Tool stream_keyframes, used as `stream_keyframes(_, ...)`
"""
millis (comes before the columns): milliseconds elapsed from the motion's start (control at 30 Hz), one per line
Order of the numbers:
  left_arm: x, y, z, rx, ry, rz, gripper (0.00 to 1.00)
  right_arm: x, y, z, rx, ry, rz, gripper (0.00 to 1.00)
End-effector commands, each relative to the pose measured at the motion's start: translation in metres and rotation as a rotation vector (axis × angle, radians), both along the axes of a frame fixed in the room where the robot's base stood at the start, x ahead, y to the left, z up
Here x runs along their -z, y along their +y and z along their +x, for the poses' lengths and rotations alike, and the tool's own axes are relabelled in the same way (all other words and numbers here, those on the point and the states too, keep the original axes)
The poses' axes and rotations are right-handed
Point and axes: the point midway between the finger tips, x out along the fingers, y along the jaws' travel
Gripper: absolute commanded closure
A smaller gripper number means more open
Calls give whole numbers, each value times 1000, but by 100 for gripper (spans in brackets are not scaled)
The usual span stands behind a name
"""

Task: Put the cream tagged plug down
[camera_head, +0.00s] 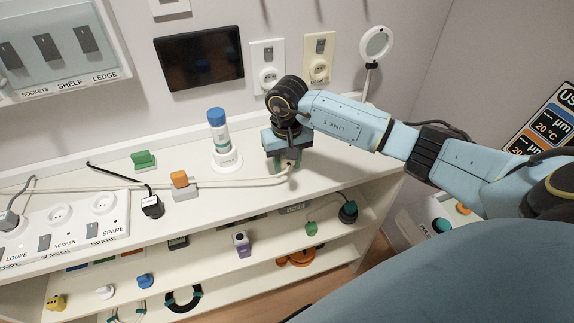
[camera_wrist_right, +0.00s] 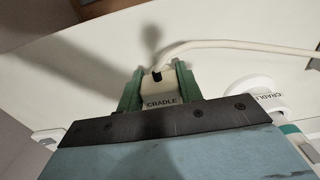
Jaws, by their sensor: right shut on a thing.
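The cream plug (camera_wrist_right: 157,91) with a CRADLE tag is between the green fingers of my right gripper (camera_wrist_right: 158,80) in the right wrist view. Its cream cord leaves the far side and bends to the right there. In the head view my right gripper (camera_head: 289,166) points down over the right part of the white ledge (camera_head: 335,160), shut on the plug, which is mostly hidden by the fingers. The plug is low, close to the ledge surface; I cannot tell whether it touches. My left gripper is not in view.
The blue-capped device (camera_head: 220,140) stands on its round white base left of my gripper. A grey block with an orange top (camera_head: 183,186), a black plug (camera_head: 152,205) and a power strip (camera_head: 65,225) lie further left. A ring lamp (camera_head: 375,45) stands behind right.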

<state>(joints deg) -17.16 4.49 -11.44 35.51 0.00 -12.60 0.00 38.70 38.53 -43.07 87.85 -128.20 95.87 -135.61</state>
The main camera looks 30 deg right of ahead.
Motion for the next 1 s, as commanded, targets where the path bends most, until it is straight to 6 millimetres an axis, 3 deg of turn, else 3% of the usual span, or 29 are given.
stream_keyframes(133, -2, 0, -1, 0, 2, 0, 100, 19, 1, -1, 0, 2, 1, 87)
stream_keyframes(500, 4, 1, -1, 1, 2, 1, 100, 23, 0, 0, 0, -1, 0, 87)
stream_keyframes(533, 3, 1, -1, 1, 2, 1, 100, 23, 0, 0, 0, 0, 0, 62)
stream_keyframes(667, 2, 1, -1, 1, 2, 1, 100, 22, 0, 0, 0, 0, 1, 45)
stream_keyframes(1000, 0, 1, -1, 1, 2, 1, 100, 20, 1, 0, 0, 1, 1, 42)
